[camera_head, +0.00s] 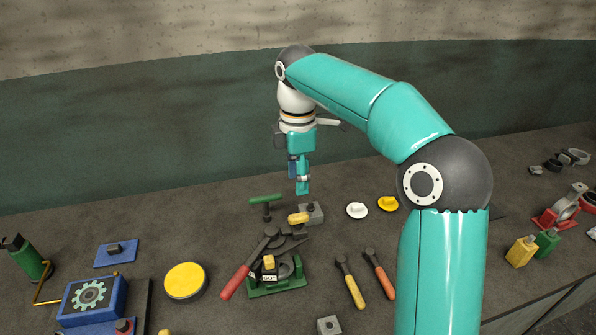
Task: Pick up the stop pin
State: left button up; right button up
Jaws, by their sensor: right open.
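My right gripper (300,184) hangs from the teal arm near the middle of the view. It points down above the bench, open, with nothing seen between its fingers. Below it is a small grey block (314,212) with a yellow-capped piece (299,218) at its left side; this may be the stop pin, but I cannot tell for sure. The gripper is apart from it. Left of it stands a green T-handled piece (265,200). In front, a green fixture (278,287) holds a grey casting, with a red-handled tool (236,281) leaning across it. My left gripper is not in view.
A yellow-handled tool (354,291) and an orange-handled tool (383,281) lie right of the fixture. White (357,210) and yellow (388,203) caps lie behind. A yellow-topped round tin (185,281) and blue box (92,298) stand left. My right arm hides part of the bench.

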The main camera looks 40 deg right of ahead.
aim_at(269, 262)
jog(key=k, duration=1)
